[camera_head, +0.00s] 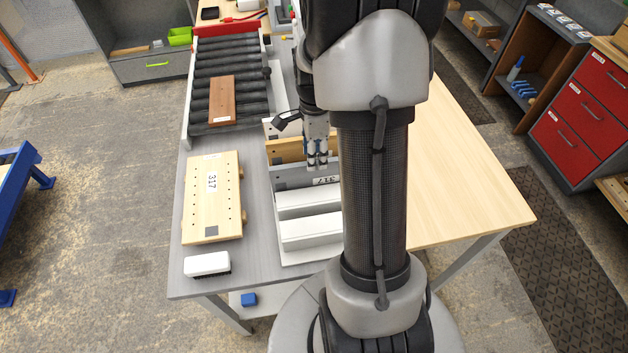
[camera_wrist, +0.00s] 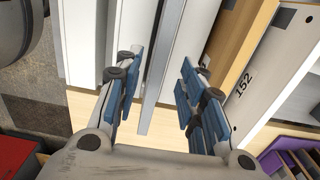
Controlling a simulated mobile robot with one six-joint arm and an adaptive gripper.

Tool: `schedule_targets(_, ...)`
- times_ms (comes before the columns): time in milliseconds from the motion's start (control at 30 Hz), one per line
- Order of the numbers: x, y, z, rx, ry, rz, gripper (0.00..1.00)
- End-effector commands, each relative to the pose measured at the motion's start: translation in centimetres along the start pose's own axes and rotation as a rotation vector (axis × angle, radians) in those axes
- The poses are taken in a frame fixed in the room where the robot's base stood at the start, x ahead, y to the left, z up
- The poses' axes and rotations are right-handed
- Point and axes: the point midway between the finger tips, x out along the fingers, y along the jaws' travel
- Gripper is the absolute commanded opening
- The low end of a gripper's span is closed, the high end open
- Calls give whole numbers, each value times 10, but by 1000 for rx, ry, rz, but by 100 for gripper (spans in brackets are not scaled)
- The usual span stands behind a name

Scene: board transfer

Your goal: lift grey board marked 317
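The grey board marked 317 (camera_head: 292,178) stands upright on edge in the rack on the grey table, its label upside down in the head view. Its narrow top edge shows in the wrist view (camera_wrist: 164,65) as a grey strip between the fingers. My gripper (camera_head: 317,160) points down at this board. In the wrist view its two blue-padded fingers (camera_wrist: 158,72) are spread, with the strip nearer the left finger. I cannot tell how far down the fingertips reach beside the board. My arm hides the right part of the board in the head view.
White blocks (camera_head: 310,202) stand in front of the board; a wooden board (camera_head: 285,151) stands behind. A board marked 152 (camera_wrist: 262,70) is close right in the wrist view. A wooden panel marked 317 (camera_head: 205,215) and a brush (camera_head: 207,263) lie left. A roller conveyor (camera_head: 228,75) is behind.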

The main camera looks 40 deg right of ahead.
Motion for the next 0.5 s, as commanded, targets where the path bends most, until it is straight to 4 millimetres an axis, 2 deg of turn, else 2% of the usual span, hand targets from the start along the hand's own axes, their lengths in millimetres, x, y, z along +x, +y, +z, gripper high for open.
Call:
schedule_targets(33, 9, 0, 0, 0, 0, 2, 37)
schedule_targets(100, 16, 0, 0, -1, 0, 0, 37)
schedule_targets(367, 30, 1, 0, -1, 0, 0, 37)
schedule_targets(500, 52, 3, -1, -1, 0, 2, 37)
